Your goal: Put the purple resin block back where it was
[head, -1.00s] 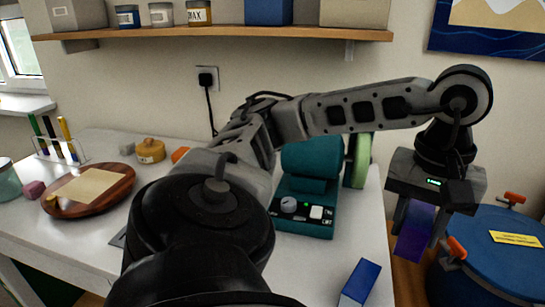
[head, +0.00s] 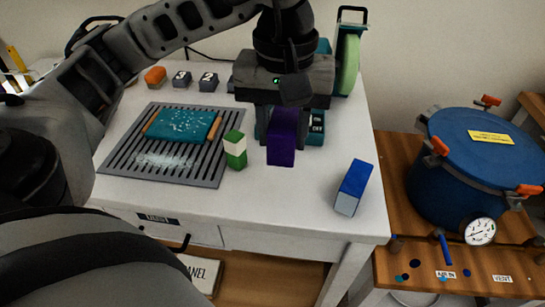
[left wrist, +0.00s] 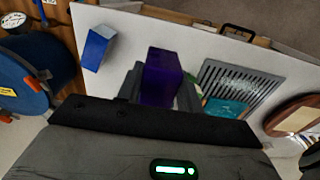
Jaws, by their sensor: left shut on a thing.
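The purple resin block (head: 282,138) is held upright in my left gripper (head: 284,122), which is shut on it. In the head view it is over the white table, between a green and white block (head: 235,149) on the left and a blue block (head: 355,186) on the right. The left wrist view also shows the purple block (left wrist: 161,76) between the fingers, with the blue block (left wrist: 97,48) to its left. I cannot tell whether the purple block's bottom touches the table. My right gripper is not in view.
A grey slotted rack (head: 126,160) carries a teal slab (head: 183,124). Two grey numbered blocks (head: 208,82) and an orange one (head: 155,77) sit behind. A blue pressure pot (head: 470,165) stands right on a wooden stand (head: 395,268). Table between purple and blue blocks is clear.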

